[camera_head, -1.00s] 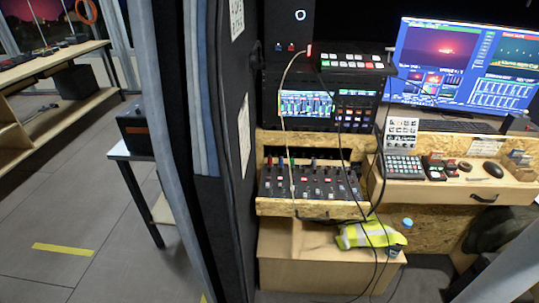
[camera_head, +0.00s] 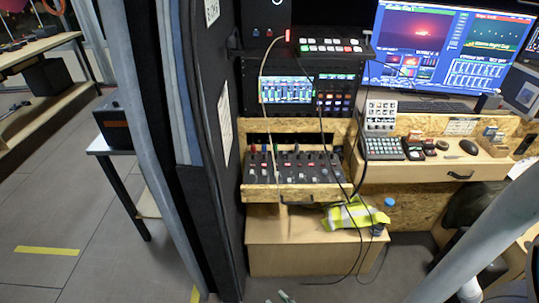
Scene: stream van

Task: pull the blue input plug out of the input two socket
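A rack unit at the top centre has small red and blue plugs (camera_head: 262,32) on its dark front; they are too small to tell which is the blue input plug or to read the socket labels. A plug with a red top (camera_head: 288,35) and a pale cable stands at the right edge of that unit. Two pale tips at the bottom edge look like my gripper (camera_head: 279,298), apart from each other with nothing seen between them. They are far below the rack; the rest of the gripper is out of frame.
A mixer (camera_head: 295,168) sits in a wooden drawer below the rack, with cables hanging in front. A yellow vest (camera_head: 350,214) lies on the wooden box (camera_head: 300,256). A dark van door (camera_head: 217,150) stands close on the left. A desk with a monitor (camera_head: 440,50) is at right.

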